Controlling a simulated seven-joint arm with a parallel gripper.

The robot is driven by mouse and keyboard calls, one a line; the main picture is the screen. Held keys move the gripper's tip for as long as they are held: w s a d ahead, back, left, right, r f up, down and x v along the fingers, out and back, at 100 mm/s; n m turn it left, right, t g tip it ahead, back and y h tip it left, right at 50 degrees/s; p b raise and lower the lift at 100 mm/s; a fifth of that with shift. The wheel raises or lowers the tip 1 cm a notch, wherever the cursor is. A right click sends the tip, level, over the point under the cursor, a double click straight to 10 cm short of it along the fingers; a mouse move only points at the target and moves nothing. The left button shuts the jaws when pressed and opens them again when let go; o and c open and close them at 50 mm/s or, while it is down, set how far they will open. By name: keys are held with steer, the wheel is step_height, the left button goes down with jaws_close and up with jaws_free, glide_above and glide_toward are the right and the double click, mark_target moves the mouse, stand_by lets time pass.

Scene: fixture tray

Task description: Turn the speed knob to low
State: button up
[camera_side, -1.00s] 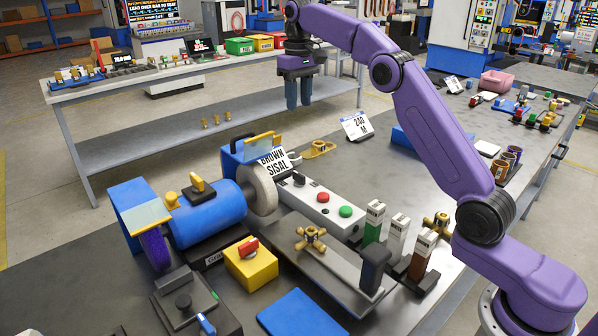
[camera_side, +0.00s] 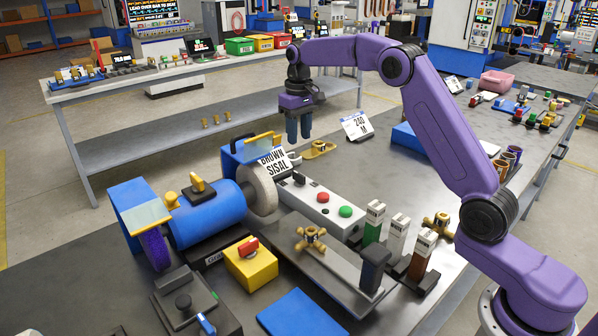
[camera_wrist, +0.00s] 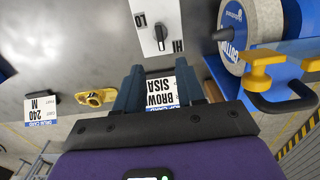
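The speed knob (camera_side: 299,178) is a small black knob at the far end of a light grey control box (camera_side: 333,212), beside the grinding wheel. In the wrist view the knob (camera_wrist: 161,36) sits upper middle, between the printed letters LO at its upper left and HI at its lower right. It is turned roughly upright in that picture; which end points is too small to tell. My gripper (camera_side: 299,136) hangs fingers down, above and beyond the knob. In the wrist view its two blue fingers (camera_wrist: 158,88) are apart with nothing held.
A blue bench grinder (camera_side: 205,215) with a grey wheel (camera_side: 260,190) stands left of the box. Red and green buttons (camera_side: 334,204) are on the box.

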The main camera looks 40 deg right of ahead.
mark_target(299, 174)
step_height(299, 174, down, 12)
steer(key=shift+f, duration=0.1)
stand_by(0.4)
jaws_close()
